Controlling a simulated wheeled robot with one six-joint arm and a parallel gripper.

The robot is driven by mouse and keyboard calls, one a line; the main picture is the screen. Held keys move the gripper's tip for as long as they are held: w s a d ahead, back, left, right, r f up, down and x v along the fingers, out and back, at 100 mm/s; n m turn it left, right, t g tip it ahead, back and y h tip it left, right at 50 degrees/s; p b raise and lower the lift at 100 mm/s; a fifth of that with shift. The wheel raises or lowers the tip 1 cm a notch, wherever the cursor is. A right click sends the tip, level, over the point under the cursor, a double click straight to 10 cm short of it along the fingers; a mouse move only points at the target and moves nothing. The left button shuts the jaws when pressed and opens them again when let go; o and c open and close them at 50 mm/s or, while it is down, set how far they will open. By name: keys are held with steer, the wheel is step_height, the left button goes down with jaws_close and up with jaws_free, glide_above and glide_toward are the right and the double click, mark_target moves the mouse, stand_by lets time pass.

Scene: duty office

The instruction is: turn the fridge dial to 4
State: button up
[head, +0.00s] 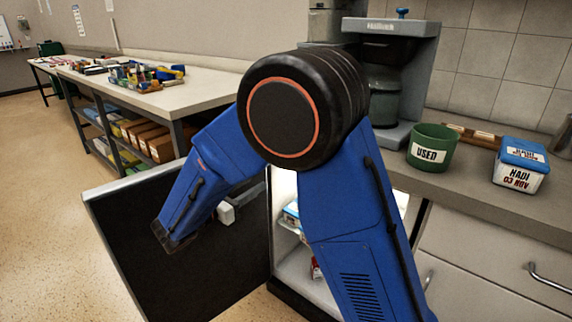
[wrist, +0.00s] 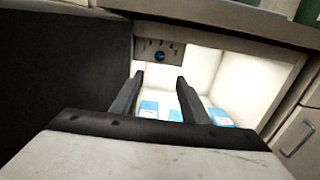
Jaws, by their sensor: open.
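In the head view the open fridge (head: 292,262) is partly behind my blue arm, which hides the dial.
The dark fridge door (head: 130,245) stands open to the left. Blue-and-white boxes (wrist: 222,118) lie low inside the lit fridge. Above, the counter (head: 470,190) holds a green USED cup (head: 432,148), a blue-lidded tub (head: 521,165) and a grey machine (head: 388,75).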

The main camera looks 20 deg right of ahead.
steer(key=x, duration=1.7)
steer(key=shift+w, duration=0.1)
steer(key=c, duration=1.1)
steer(key=shift+o, duration=0.2)
steer(key=shift+n, duration=3.9)
